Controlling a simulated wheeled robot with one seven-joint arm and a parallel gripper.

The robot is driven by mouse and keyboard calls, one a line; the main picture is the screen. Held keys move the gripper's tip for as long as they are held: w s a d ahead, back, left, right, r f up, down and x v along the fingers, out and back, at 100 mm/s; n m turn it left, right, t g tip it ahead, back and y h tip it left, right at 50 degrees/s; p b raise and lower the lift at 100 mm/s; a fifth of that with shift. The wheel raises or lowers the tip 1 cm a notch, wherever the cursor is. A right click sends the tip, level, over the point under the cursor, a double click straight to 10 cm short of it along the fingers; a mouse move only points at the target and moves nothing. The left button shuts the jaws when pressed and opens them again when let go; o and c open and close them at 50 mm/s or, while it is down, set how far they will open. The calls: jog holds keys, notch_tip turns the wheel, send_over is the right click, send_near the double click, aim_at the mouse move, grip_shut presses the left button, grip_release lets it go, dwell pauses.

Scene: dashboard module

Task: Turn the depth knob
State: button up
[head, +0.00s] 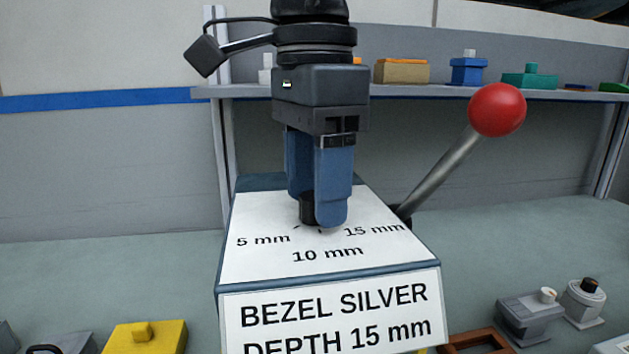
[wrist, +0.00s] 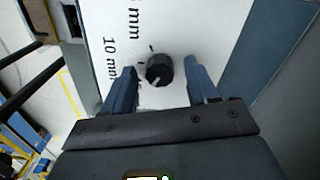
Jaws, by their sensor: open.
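The depth knob (wrist: 159,70) is a small black round knob on the white top of a box. In the wrist view its pale pointer line is aimed to the lower left. My gripper (wrist: 160,76) is open, with one blue finger on each side of the knob and a visible gap to each. In the head view my gripper (head: 323,215) points down at the panel, and its fingers partly hide the knob (head: 307,211). The panel reads 5 mm at left, 10 mm (head: 327,254) in front and 15 mm (head: 374,230) at right.
The box's front label (head: 338,315) reads "BEZEL SILVER DEPTH 15 mm". A lever with a red ball (head: 497,110) rises at the right of the box. A yellow block (head: 146,338) and grey fixtures (head: 530,318) stand on the bench. A shelf (head: 430,92) with small coloured parts runs behind.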

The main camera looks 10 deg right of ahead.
notch_tip(320, 180, up, 8)
jog(key=shift+f, duration=0.15)
dwell(0.3)
